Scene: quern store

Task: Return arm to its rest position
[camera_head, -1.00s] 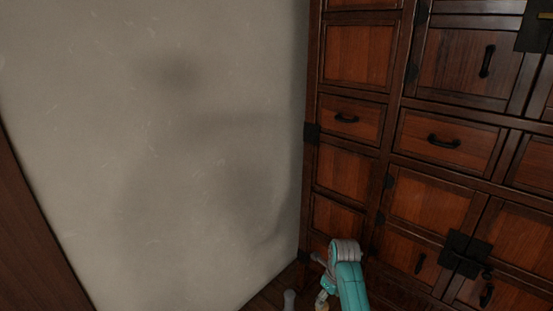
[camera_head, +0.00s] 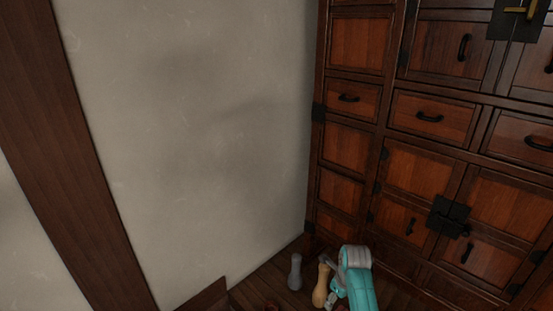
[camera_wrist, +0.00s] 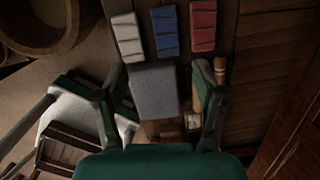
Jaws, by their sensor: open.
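My arm shows teal and grey at the bottom of the head view, in front of the cabinet's lower part; its gripper end is not clear there. In the wrist view my gripper (camera_wrist: 160,78) shows as two dark green fingers spread wide apart. It is open, and I see nothing held between the fingers. A grey slab (camera_wrist: 155,92) shows in the gap between them, farther off; I cannot tell the distance.
A wooden cabinet (camera_head: 350,145) stands right of a pale wall (camera_head: 200,130). Grey (camera_head: 295,272) and tan (camera_head: 320,288) pestle-like objects show beside my arm. The wrist view shows white (camera_wrist: 128,38), blue (camera_wrist: 165,32) and red (camera_wrist: 203,26) ribbed blocks and a wooden tub (camera_wrist: 70,40).

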